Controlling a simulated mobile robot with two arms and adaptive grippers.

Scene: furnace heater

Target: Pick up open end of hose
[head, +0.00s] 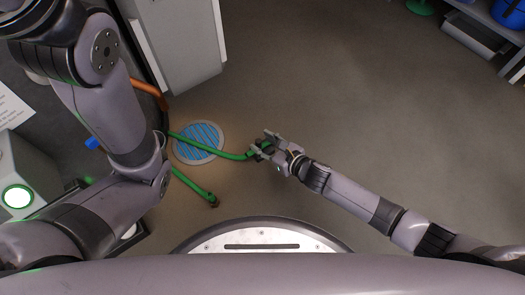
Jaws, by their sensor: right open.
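A green hose (222,153) lies on the floor, running from behind my left arm across the round drain to my right gripper. My right gripper (260,144) is open, with its fingers around or just above the hose's right-hand part; contact cannot be told. A second green length (192,186) comes out from beside my left arm and stops at a dark tip (214,203) on the floor. Whether both lengths are one hose is hidden by my left arm. My left gripper is out of view.
The round drain with a blue grate (198,142) is set in the floor. A grey cabinet (180,45) stands at upper left, with an orange pipe (147,92) near its base. Shelving (480,35) is at upper right. The floor in the middle and right is clear.

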